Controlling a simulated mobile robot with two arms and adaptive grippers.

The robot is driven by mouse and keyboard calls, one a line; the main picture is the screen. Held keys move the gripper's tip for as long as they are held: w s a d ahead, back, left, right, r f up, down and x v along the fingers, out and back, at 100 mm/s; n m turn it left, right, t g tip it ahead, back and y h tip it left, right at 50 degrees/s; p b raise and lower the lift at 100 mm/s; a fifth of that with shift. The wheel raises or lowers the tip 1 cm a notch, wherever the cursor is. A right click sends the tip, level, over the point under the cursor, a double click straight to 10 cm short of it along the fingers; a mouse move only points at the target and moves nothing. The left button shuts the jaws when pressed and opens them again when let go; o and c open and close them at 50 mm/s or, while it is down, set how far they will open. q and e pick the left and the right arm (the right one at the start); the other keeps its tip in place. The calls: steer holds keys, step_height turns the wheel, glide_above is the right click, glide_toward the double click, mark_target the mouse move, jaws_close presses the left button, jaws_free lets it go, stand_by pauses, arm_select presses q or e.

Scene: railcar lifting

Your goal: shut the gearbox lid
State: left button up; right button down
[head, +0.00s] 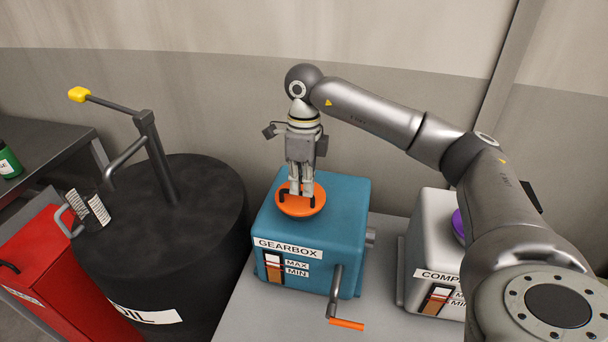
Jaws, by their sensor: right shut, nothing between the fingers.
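The gearbox (344,220) is a blue box with a GEARBOX label and a MAX/MIN level gauge on its front. Its round orange lid (316,205) lies flat on top, with a dark handle. My right gripper (301,191) points straight down over the lid, shut and empty, its fingertips at or just above the lid. The fingers hide part of the lid, and I cannot tell whether they touch it. My left gripper is not in view.
A crank with an orange handle (346,324) juts from the gearbox front. A white compressor-like box (420,238) with a purple lid (458,226) stands to the right, partly behind my arm. A black oil drum (190,265) with a pump stands left, beside a red box (48,262).

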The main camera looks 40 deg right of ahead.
steer(key=shift+d+f, duration=0.1)
steer(key=shift+d, duration=0.05)
step_height(320, 180, up, 5)
steer(key=p, duration=0.3)
steer(key=shift+w+f, duration=0.1)
step_height(320, 180, up, 9)
steer(key=b, duration=0.1)
steer(key=shift+r, duration=0.2)
